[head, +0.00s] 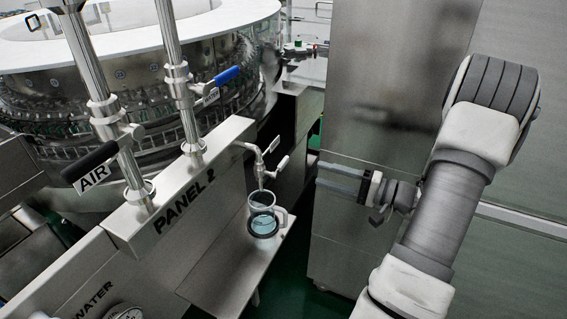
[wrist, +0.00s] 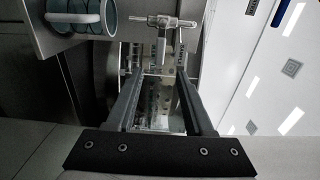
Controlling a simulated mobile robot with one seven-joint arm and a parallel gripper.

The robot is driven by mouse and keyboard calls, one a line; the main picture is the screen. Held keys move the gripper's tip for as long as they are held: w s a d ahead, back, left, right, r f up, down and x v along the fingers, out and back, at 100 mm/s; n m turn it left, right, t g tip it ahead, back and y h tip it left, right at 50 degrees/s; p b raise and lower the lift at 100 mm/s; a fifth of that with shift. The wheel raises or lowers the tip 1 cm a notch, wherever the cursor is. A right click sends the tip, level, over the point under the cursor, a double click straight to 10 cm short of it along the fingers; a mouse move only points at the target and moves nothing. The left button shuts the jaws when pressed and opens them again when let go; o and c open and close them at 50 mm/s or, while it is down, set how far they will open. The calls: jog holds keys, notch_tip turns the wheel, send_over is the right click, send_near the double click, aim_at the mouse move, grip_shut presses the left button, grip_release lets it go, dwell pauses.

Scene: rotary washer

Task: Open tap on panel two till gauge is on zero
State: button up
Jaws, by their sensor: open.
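Panel 2 (head: 215,178) is a steel box with its name on the front, left of centre in the head view. A small metal tap (head: 262,165) with a lever sticks out from its right end. The tap also shows at the top of the wrist view (wrist: 161,28), beyond my fingertips. My gripper (head: 322,178) is open and empty, to the right of the tap and apart from it, with its fingers pointing left. Its two fingers also show in the wrist view (wrist: 158,78). A round dial (head: 126,312) is cut off at the bottom edge; its reading cannot be told.
A clear mug (head: 263,215) with a handle stands on a steel shelf (head: 215,285) below the tap. A blue-handled valve (head: 222,78) and a black AIR valve (head: 92,162) sit on pipes above the panel. A tall steel cabinet (head: 385,90) stands behind my gripper.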

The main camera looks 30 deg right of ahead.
aim_at(286, 163)
jog(key=x, duration=1.1)
jog(key=shift+w+a, duration=0.25)
jog(key=shift+w, duration=0.05)
jog(key=shift+c, duration=0.3)
grip_shut()
dwell(0.6)
